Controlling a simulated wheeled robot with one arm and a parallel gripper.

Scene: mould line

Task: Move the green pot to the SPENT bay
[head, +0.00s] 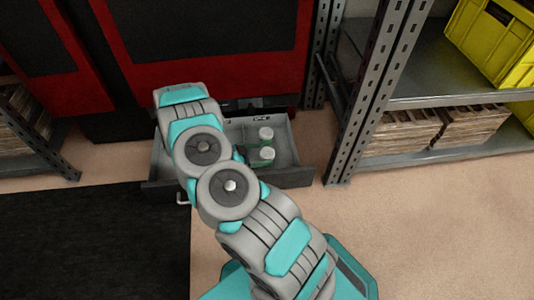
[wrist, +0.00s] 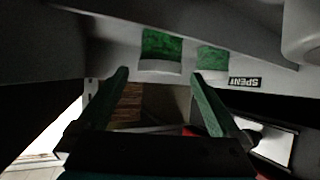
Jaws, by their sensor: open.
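Two green pots with white lids stand in an open grey drawer (head: 293,178). In the head view, the rear pot (head: 265,134) and the front pot (head: 265,154) are close together, right of my arm. In the wrist view, one green pot (wrist: 162,45) lies ahead between my fingertips, and the other (wrist: 213,60) is beyond the right fingertip. My gripper (wrist: 160,75) is open, with nothing gripped; my arm hides it in the head view. A SPENT label (wrist: 245,82) shows on a grey surface beside the right-hand pot. Which bay each pot stands in is unclear.
The drawer sits below a red and black machine (head: 210,45). A metal rack (head: 370,90) with a yellow crate (head: 495,45) and wooden stacks (head: 405,132) stands close on the right. A black mat (head: 95,240) covers the floor at left. Floor at lower right is clear.

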